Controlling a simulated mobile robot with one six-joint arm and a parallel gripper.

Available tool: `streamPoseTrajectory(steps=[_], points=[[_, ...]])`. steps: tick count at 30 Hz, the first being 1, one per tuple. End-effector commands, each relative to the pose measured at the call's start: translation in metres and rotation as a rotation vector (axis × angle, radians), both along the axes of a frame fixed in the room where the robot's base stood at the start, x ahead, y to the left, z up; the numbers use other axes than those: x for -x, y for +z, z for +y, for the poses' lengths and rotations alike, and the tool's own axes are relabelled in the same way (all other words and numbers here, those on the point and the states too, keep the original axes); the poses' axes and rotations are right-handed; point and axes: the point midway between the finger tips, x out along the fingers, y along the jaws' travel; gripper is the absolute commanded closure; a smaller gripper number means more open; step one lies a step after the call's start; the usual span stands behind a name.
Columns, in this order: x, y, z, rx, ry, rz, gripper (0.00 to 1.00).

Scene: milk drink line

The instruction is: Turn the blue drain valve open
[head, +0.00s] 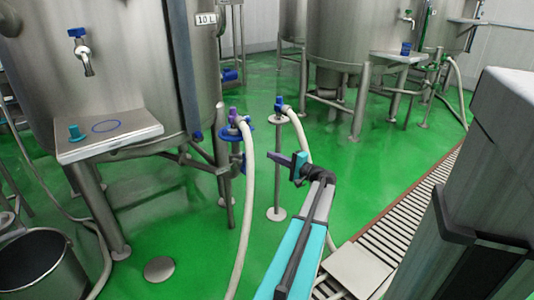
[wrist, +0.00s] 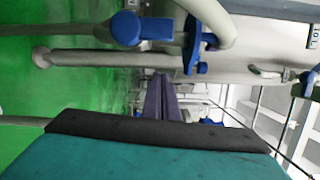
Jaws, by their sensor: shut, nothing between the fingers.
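A blue-handled valve (head: 279,104) tops a thin floor stand, with a pale hose running down from it, near the middle of the head view. I cannot be sure that it is the drain valve. My gripper (head: 276,159) shows purple fingers, shut and empty. In the picture it is just below that valve; the depth between them is unclear. In the wrist view my gripper (wrist: 160,90) points between pipes and touches nothing visible. There, blue fittings (wrist: 126,29) lie above the fingers, apart from them. I cannot match them surely to the valve.
A purple-handled valve (head: 233,115) with a hose stands just left. A steel tank (head: 110,70) with a blue-handled tap (head: 78,34) and a side shelf (head: 108,140) fills the left. A bucket (head: 35,265) stands at lower left. A floor grate (head: 410,215) crosses the right.

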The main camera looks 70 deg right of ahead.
Motion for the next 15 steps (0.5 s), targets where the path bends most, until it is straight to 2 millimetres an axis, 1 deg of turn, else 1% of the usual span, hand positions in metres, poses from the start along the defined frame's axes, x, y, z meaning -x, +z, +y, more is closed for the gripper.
streamPoseTrajectory(steps=[1, 6, 12, 15], points=[[0.009, 0.003, 0.003, 0.0, -0.002, 0.0, 1.0], [0.032, 0.002, 0.011, 0.0, 0.0, 0.0, 1.0], [0.049, 0.001, 0.016, 0.0, 0.001, 0.001, 1.0], [0.051, 0.0, 0.017, 0.0, 0.003, 0.001, 1.0]])
